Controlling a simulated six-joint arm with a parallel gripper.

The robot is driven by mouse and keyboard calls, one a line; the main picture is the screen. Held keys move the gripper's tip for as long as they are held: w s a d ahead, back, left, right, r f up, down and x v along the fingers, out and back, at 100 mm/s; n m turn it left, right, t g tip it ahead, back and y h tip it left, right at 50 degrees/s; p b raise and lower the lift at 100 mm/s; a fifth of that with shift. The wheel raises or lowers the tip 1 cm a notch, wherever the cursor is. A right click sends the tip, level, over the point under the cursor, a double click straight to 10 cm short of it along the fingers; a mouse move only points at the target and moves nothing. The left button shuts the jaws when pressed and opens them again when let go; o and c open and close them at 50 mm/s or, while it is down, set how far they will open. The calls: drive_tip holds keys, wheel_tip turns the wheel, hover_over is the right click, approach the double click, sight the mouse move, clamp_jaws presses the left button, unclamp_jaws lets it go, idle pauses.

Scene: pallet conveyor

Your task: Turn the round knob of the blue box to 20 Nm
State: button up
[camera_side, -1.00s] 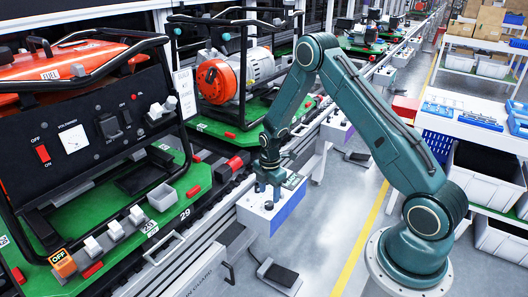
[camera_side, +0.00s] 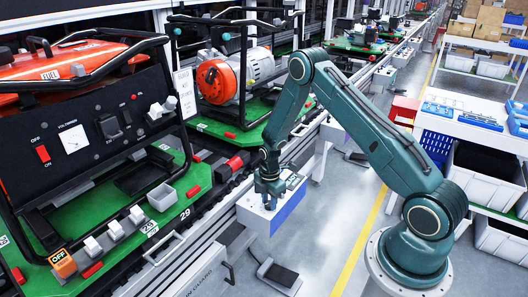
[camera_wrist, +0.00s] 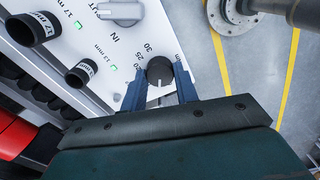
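The blue box (camera_side: 289,211) stands beside the conveyor in the side view, with a white top and a blue side. Its dark round knob (camera_wrist: 159,69) shows in the wrist view, with a white line pointing toward the picture's bottom. Printed 20, 25 and 30 marks run up the knob's left side; the 20 is partly covered by a finger. My gripper (camera_side: 268,194) is down at the box top. In the wrist view its blue fingers (camera_wrist: 160,84) stand either side of the knob and appear to touch it.
A grey selector (camera_wrist: 122,11) by IN lies above the knob in the wrist view. Two black sockets, marked 17 mm (camera_wrist: 33,27) and 13 mm (camera_wrist: 80,73), stand at left.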

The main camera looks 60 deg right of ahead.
drive_tip(key=shift+m, duration=0.4)
drive_tip(key=shift+c, duration=0.3)
drive_tip(key=m, duration=1.2)
drive_tip(key=shift+m, duration=0.3)
drive_tip(key=shift+r+m, duration=0.1)
drive_tip(key=shift+m, duration=2.1)
drive_tip(key=o, duration=1)
